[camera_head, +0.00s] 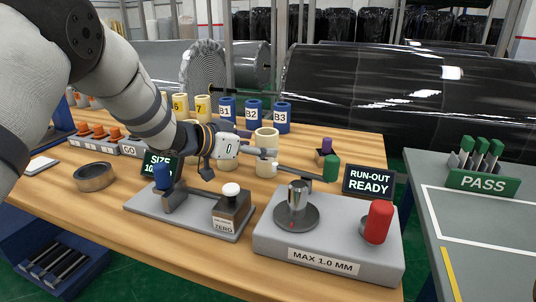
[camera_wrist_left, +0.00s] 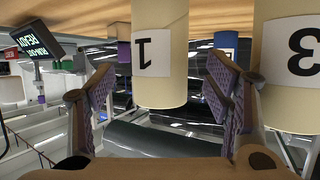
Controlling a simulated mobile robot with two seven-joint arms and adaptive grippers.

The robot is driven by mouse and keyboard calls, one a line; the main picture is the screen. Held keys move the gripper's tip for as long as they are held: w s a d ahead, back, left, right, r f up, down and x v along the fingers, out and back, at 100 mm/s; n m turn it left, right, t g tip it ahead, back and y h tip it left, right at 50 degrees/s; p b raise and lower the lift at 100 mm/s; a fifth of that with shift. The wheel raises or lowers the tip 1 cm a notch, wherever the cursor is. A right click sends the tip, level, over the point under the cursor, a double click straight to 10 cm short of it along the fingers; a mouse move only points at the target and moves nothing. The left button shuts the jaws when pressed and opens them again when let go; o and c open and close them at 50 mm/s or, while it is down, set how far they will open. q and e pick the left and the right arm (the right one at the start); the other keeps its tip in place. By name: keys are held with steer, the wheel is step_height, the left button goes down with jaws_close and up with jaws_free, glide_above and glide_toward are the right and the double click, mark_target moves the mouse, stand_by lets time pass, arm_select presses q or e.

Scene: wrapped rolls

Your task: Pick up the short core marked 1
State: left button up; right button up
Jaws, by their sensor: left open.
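The short core marked 1 is a cream tube. It shows upside down in the left wrist view (camera_wrist_left: 160,75), between the two fingers of my left gripper (camera_wrist_left: 160,105). The fingers are open, one on each side, with visible gaps to the core. In the head view my left gripper (camera_head: 262,153) reaches across the middle of a cream core (camera_head: 267,136), which appears to be this one. It stands upright on the wooden table; its number is not readable there. My right gripper is not in view.
A cream core marked 3 (camera_wrist_left: 295,100) stands close beside. Blue cores, including B3 (camera_head: 282,118), stand behind. In front are a grey plate with a ZERO block (camera_head: 225,222) and a grey run-out fixture (camera_head: 330,258) beside its READY display (camera_head: 368,181).

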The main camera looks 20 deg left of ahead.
arm_select(q)
steer(key=x, duration=0.3)
steer(key=shift+w+d+f, duration=0.1)
steer(key=shift+d+f, duration=0.05)
steer(key=shift+f, duration=0.35)
steer(key=shift+w+d, duration=0.1)
steer(key=shift+w, duration=0.2)
steer(key=shift+r, duration=0.2)
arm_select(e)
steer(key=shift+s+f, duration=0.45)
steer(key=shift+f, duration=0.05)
arm_select(q)
steer(key=c, duration=1.3)
steer(key=shift+c, duration=0.2)
